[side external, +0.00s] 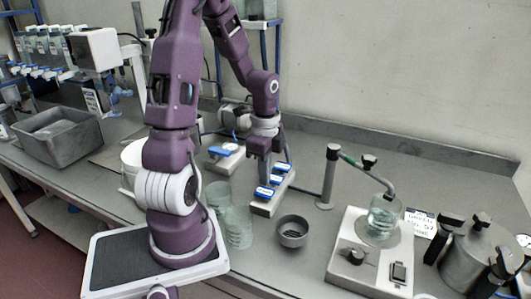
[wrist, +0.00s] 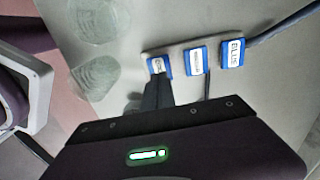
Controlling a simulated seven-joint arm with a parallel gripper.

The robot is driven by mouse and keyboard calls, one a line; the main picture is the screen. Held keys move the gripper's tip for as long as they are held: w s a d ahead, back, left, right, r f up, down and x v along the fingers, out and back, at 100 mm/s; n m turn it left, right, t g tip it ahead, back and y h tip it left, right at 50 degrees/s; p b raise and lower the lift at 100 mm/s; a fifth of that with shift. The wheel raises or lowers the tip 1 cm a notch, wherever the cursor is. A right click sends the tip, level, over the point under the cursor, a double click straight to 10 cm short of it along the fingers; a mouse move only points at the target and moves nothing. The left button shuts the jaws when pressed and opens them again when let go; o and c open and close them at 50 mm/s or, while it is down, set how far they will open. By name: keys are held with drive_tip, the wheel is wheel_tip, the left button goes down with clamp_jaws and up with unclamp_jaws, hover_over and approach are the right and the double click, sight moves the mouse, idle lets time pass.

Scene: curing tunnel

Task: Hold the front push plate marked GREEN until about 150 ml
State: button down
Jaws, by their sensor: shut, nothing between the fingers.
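A row of blue push plates with white labels sits on a pale base. The front plate (side external: 264,193) is nearest the beakers; its label in the wrist view (wrist: 158,66) is partly legible. The far plate (wrist: 232,52) reads BLUE, and the middle plate (wrist: 196,60) is too blurred to read. My gripper (wrist: 158,88) is shut and empty, its fingertips at the front plate's near edge; whether they press it I cannot tell. A glass beaker (side external: 381,221) stands on a white stirrer under a bent spout (side external: 377,177); it holds some clear liquid, level marks too small to read.
Two empty-looking glass beakers (side external: 238,228) stand left of the plates. A small grey bowl (side external: 292,232) is to their right. A post (side external: 327,185) carries the spout tube with a green band. A grey bin (side external: 60,137) is at the far left.

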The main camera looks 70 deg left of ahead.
sight(266, 191)
wheel_tip(266, 191, up, 9)
drive_tip(key=shift+w, duration=0.1)
idle(2.0)
wheel_tip(266, 191, up, 2)
drive_tip(key=shift+a+r, duration=0.1)
drive_tip(key=shift+r, duration=0.05)
wheel_tip(266, 191, down, 14)
idle(0.6)
